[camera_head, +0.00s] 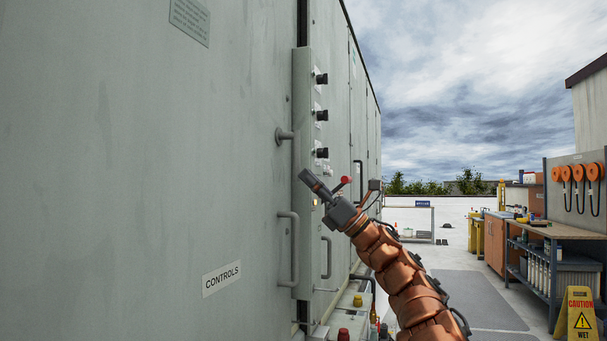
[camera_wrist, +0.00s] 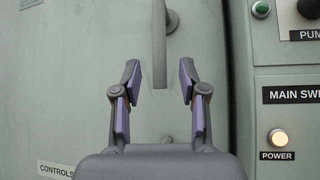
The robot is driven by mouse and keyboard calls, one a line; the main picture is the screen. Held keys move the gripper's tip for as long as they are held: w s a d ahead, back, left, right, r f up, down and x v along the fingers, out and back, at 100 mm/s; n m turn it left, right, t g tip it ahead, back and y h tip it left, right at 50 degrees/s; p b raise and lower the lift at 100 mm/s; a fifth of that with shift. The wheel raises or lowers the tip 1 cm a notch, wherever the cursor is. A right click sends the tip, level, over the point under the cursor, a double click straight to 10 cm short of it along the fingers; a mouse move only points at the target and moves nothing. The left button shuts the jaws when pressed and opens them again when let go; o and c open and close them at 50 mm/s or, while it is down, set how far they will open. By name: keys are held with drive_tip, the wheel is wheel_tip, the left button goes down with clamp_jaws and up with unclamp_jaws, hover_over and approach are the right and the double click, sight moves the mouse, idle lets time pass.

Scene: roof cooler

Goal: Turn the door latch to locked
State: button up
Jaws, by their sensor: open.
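The door latch (camera_wrist: 159,45) is a grey lever hanging straight down from a round pivot on the grey cabinet door. My gripper (camera_wrist: 158,76) is open, with one finger on each side of the lever's lower end and a visible gap on both sides. In the head view my gripper (camera_head: 310,182) points at the door. The door (camera_head: 150,150) looks shut and carries a CONTROLS label (camera_head: 221,278).
A switch panel with black knobs (camera_head: 321,115) is just right of the latch. In the wrist view a lit POWER lamp (camera_wrist: 277,138) is to the right. A fixed door handle (camera_head: 294,250) is below. A workbench (camera_head: 548,231) and caution sign (camera_head: 579,315) stand right.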

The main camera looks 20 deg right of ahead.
drive_tip(key=v, duration=0.7)
drive_tip(key=shift+d+f, duration=0.15)
drive_tip(key=shift+f, duration=0.05)
idle(0.5)
